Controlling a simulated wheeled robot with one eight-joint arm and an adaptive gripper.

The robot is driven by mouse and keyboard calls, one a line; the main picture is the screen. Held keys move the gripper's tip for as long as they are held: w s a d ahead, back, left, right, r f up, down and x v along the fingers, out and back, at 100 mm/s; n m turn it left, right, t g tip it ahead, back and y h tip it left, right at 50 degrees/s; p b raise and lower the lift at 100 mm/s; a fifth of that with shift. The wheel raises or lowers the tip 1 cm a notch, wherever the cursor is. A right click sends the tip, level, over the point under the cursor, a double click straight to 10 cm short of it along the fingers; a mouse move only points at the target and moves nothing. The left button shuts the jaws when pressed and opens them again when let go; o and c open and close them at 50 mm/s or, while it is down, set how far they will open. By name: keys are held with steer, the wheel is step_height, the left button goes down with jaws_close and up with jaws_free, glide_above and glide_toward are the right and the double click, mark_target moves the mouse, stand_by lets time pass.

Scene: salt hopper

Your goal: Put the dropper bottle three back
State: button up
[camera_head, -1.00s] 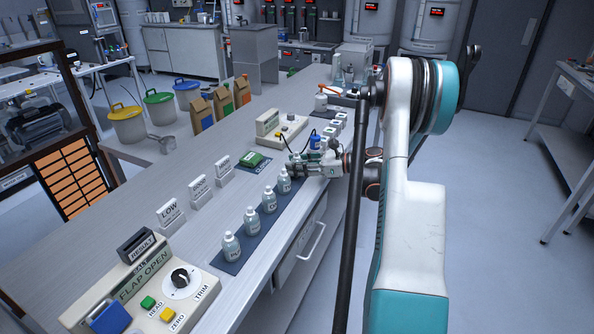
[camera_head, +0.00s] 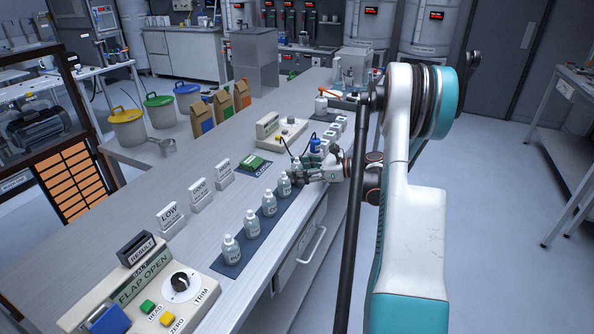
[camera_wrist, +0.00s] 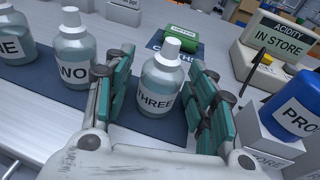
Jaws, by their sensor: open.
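The dropper bottle labelled THREE (camera_wrist: 158,90) is clear with a white cap and stands upright on the dark blue mat (camera_wrist: 140,128). My gripper (camera_wrist: 163,98) is open, with one green-padded finger on each side of this bottle and gaps showing between. The bottle labelled TWO (camera_wrist: 76,62) stands just left of my left finger, and another bottle (camera_wrist: 14,42) is further left. In the head view, my gripper (camera_head: 303,172) is at the far end of the bottle row, by the farthest bottle (camera_head: 296,165).
A blue bottle in a white holder (camera_wrist: 296,108) stands close right of my right finger. Behind are a green block (camera_wrist: 180,42) and the acidity meter reading IN STORE (camera_wrist: 276,42). Label stands (camera_head: 198,193) line the bench left of the mat.

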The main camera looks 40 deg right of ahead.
steer(key=p+v, duration=0.3)
steer(key=v, duration=0.8)
steer(key=shift+s+d, duration=0.25)
steer(key=shift+s, duration=0.05)
